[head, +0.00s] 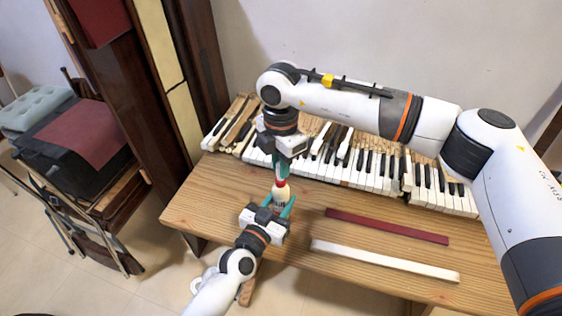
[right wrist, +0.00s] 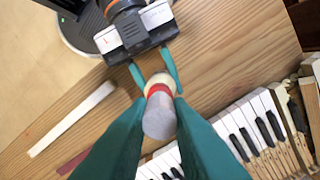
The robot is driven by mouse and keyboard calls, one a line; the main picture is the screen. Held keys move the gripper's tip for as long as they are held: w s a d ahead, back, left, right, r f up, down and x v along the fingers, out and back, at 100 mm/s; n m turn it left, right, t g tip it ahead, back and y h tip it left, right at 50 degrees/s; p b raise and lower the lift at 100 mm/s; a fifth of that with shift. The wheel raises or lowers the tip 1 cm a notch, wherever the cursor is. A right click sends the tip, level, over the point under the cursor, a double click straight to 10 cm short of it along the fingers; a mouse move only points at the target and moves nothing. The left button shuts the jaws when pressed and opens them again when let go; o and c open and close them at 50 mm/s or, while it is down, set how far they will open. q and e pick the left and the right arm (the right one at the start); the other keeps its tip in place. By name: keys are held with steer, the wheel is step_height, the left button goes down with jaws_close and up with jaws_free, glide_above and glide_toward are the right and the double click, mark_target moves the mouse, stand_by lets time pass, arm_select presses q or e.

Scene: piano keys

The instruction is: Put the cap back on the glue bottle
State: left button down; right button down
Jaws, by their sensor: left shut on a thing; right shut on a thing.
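The glue bottle (head: 282,196) is cream-coloured with a red part near its top and stands upright above the table's front left part. My left gripper (head: 280,205) is shut on the bottle from below, its teal fingers on both sides. My right gripper (head: 279,170) points down directly above it and is shut on the cap (right wrist: 158,122), a pale grey cylinder between green fingers in the right wrist view. There the cap lines up with the red band (right wrist: 158,93) and the cream bottle (right wrist: 157,80) under it. I cannot tell whether the cap is seated or just above the bottle.
The wooden table (head: 400,225) carries rows of piano keys (head: 370,172) along its back. A dark red strip (head: 387,226) and a white strip (head: 385,261) lie at the front right. A dark wooden cabinet (head: 135,90) and a chair (head: 95,190) with cushions stand at left.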

steer(key=shift+f, duration=0.6)
steer(key=m, duration=0.5)
steer(key=shift+m, duration=0.4)
steer(key=m, duration=0.4)
steer(key=c, duration=1.3)
jaws_free()
steer(key=shift+r, duration=2.25)
